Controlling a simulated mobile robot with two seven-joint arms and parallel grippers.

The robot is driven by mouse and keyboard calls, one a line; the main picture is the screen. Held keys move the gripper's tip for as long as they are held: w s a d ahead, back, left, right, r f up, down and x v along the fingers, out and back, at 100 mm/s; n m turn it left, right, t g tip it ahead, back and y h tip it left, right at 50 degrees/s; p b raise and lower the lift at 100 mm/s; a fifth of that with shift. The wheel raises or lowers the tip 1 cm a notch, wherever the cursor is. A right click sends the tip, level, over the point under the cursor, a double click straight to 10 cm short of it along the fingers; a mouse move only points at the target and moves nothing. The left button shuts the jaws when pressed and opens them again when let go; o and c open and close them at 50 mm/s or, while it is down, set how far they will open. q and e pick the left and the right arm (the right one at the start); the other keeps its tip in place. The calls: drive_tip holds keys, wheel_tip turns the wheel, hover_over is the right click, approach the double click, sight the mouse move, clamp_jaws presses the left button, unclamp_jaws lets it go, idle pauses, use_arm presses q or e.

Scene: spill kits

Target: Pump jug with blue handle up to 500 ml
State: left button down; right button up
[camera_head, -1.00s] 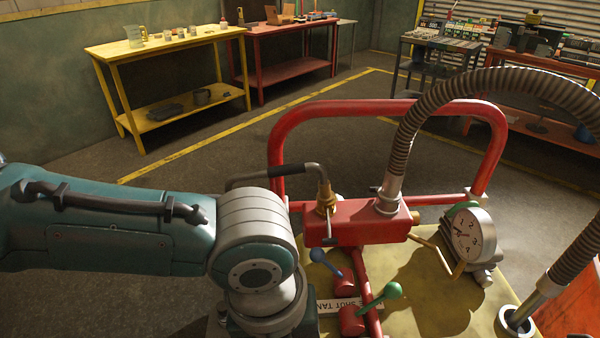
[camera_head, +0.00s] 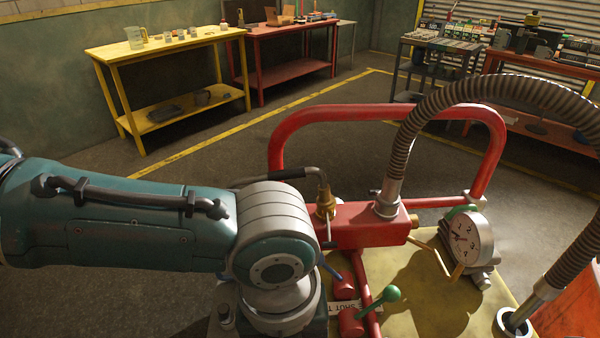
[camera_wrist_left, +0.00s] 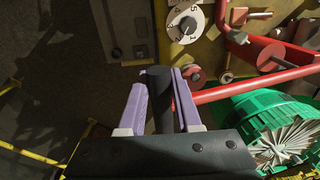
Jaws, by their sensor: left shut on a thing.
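No jug with a clearly blue handle shows; several small clear jugs (camera_head: 137,38) stand on the far yellow table, too small to tell apart. My left arm reaches over the red pump manifold (camera_head: 365,228) in the head view, and its wrist hides the gripper there. In the left wrist view my left gripper (camera_wrist_left: 160,95) is shut on a dark upright handle (camera_wrist_left: 160,110) between its purple fingers. A blue lever (camera_head: 333,270) and a green lever (camera_head: 388,295) sit on the manifold's front. A white round gauge (camera_head: 467,241) stands at its right. My right gripper is not in view.
A thick ribbed hose (camera_head: 480,88) arches over the right side. A red tube frame (camera_head: 390,112) stands behind the manifold.

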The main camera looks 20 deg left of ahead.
use_arm(q)
drive_tip(key=shift+w+d, duration=0.1)
drive_tip(key=shift+d, duration=0.2)
